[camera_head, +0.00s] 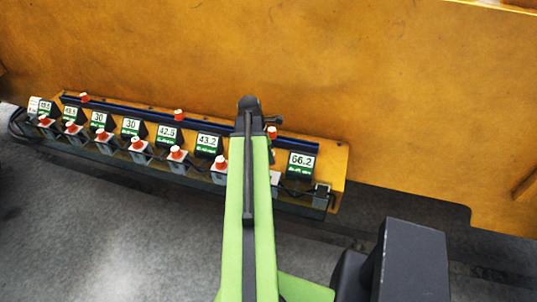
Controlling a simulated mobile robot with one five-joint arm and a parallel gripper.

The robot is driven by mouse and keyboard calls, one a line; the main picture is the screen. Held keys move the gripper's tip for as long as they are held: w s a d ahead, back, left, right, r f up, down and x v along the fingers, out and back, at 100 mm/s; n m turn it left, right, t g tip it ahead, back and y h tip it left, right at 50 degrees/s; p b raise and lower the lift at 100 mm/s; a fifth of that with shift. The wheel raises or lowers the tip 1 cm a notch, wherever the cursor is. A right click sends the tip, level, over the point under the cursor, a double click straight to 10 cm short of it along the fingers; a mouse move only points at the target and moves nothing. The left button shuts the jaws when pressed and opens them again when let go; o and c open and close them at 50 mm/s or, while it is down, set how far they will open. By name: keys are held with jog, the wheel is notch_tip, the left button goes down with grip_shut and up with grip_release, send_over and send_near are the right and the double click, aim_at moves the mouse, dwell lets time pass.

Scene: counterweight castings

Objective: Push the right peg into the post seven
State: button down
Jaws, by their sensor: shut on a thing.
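A long rack (335,165) runs along the foot of an orange wall, with a row of posts and number displays. My green arm (250,220) reaches across its right part. It covers most of the seventh station from the left; only a pale block (275,178) shows beside the arm. The end post (322,195) at the right is grey with no red top. A red-capped piece (272,132) shows just right of my dark wrist at the back rail; I cannot tell whether it is the right peg. My gripper and anything in it are hidden behind the arm.
Several posts left of my arm carry red tops, the nearest one (221,163) close beside it. Two more red pieces (179,115) sit along the dark blue rail (110,106). The orange wall (400,90) stands close behind. The grey floor in front is open.

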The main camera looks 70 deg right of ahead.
jog(key=shift+f+b, duration=2.6)
jog(key=shift+f, duration=0.25)
jog(key=shift+f, duration=0.1)
jog(key=shift+f+b, duration=0.35)
jog(key=shift+b, duration=0.15)
jog(key=shift+f+b, duration=1.55)
jog(key=c, duration=0.9)
grip_release()
jog(key=shift+r, duration=0.1)
jog(key=p+v, duration=1.6)
jog(key=v, duration=0.1)
jog(key=shift+a+r+p, duration=0.1)
jog(key=shift+p, duration=0.3)
